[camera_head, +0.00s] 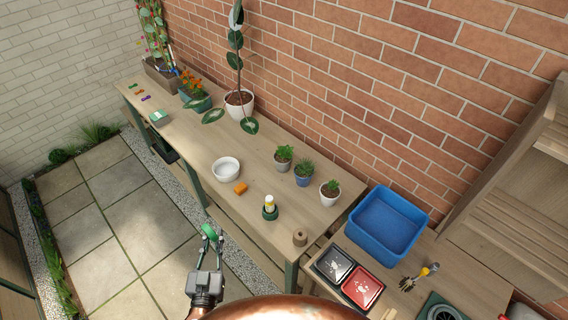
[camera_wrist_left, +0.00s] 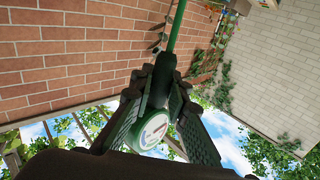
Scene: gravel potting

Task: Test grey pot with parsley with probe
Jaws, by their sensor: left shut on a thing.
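My left gripper (camera_head: 209,243) is shut on the green probe (camera_head: 209,231), in front of the bench's front edge. In the left wrist view the probe's round head with a pale dial (camera_wrist_left: 154,129) sits between the fingers, and its green stem (camera_wrist_left: 175,30) points away from the gripper. The grey pot (camera_head: 282,166) with a leafy green plant stands upright toward the back of the bench, apart from the probe. A blue pot (camera_head: 303,180) and a white pot (camera_head: 328,200) with small plants stand to its right. My right gripper is not in view.
A blue bin (camera_head: 387,222) and trays are farther right.

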